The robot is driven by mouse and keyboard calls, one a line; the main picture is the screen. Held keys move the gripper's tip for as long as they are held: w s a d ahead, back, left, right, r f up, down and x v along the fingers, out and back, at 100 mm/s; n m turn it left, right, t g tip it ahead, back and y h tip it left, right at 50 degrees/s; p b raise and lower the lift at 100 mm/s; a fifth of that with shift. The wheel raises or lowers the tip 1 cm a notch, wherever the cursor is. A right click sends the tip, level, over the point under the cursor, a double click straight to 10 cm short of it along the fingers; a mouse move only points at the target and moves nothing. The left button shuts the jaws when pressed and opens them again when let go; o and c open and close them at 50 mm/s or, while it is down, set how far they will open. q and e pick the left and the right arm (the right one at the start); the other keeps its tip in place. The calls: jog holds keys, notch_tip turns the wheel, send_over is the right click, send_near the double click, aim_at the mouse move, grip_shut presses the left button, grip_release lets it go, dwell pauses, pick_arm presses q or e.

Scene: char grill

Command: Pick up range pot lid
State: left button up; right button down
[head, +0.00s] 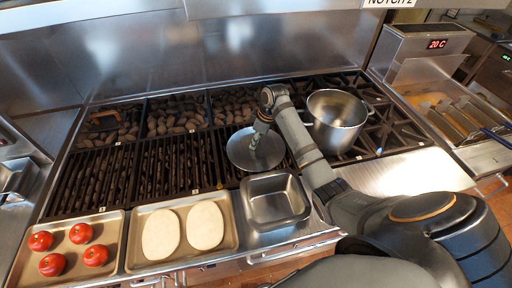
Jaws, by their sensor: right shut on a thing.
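The pot lid (241,153) is a round, shiny metal disc over the grill grates, left of the pot. My right gripper (255,143) is at the lid's middle and shut on it, seemingly at its handle; the fingers partly hide the handle. The lid looks close to level; I cannot tell whether it touches the grates. The metal range pot (336,137) stands open on the burners to the right of my forearm. My left gripper is not in view.
A square metal pan (260,222) sits in front of the lid. A tray (148,264) with two flat pale pieces and a tray (23,272) with several tomatoes (81,233) stand front left. A fryer (437,98) is at right. Bare grill grates (130,178) lie left of the lid.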

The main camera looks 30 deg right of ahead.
aim_at(260, 151)
jog(key=shift+r, duration=0.1)
jog(key=shift+w+r, duration=0.1)
jog(key=shift+r, duration=0.1)
notch_tip(260, 151, up, 2)
jog(key=shift+r+b, duration=0.15)
jog(key=shift+b, duration=0.8)
jog(key=s+r, duration=1)
jog(key=s, duration=0.4)
jog(key=shift+a+p, duration=0.35)
jog(key=shift+p, duration=0.05)
jog(key=shift+s, duration=0.1)
